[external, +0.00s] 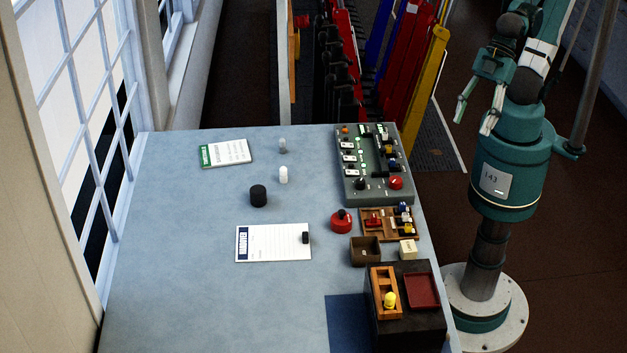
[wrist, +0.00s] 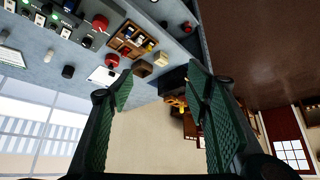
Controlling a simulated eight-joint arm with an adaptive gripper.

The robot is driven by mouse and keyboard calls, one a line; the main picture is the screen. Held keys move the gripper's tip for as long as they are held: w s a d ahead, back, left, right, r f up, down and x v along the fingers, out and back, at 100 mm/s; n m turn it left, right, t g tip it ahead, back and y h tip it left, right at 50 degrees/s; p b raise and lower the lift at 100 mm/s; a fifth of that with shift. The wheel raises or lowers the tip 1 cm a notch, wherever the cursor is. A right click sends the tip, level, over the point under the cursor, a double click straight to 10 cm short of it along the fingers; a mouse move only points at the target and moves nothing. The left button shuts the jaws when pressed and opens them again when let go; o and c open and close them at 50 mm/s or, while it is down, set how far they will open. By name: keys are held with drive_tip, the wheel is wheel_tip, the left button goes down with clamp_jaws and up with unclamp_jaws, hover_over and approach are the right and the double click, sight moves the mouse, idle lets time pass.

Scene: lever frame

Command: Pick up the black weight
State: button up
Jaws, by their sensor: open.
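The black weight appears to be the short, dark cylinder (external: 258,196) standing upright on the blue-grey table (external: 180,290), left of centre in the external view. It also shows as a small dark cylinder in the wrist view (wrist: 68,71). A smaller black piece (external: 305,237) sits on the right edge of a white pad. My gripper (external: 475,114) is open and empty, high at the right, beyond the table's right edge and far from the cylinder. In the wrist view, its two green-padded fingers (wrist: 162,84) are spread wide with nothing between them.
A white cylinder (external: 283,175) and a grey one (external: 282,146) stand behind the black cylinder. The white pad (external: 270,245) lies in front. A red knobbed piece (external: 341,222), control box (external: 372,185), wooden tray (external: 372,237) and dark block (external: 408,335) line the right side. The table's left is clear.

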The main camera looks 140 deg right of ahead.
idle(0.3)
drive_tip(key=w, duration=0.2)
drive_tip(key=m+g+h, duration=0.4)
drive_tip(key=m+g, duration=0.2)
drive_tip(key=m, duration=1)
hover_over(258, 196)
drive_tip(key=s+a, duration=0.2)
wheel_tip(258, 196, down, 20)
drive_tip(key=r, duration=0.1)
drive_tip(key=shift+s+d+f+h+b, duration=0.1)
drive_tip(key=shift+d+f+h+b, duration=0.25)
drive_tip(key=shift+f, duration=0.2)
drive_tip(key=shift+d+f, duration=0.1)
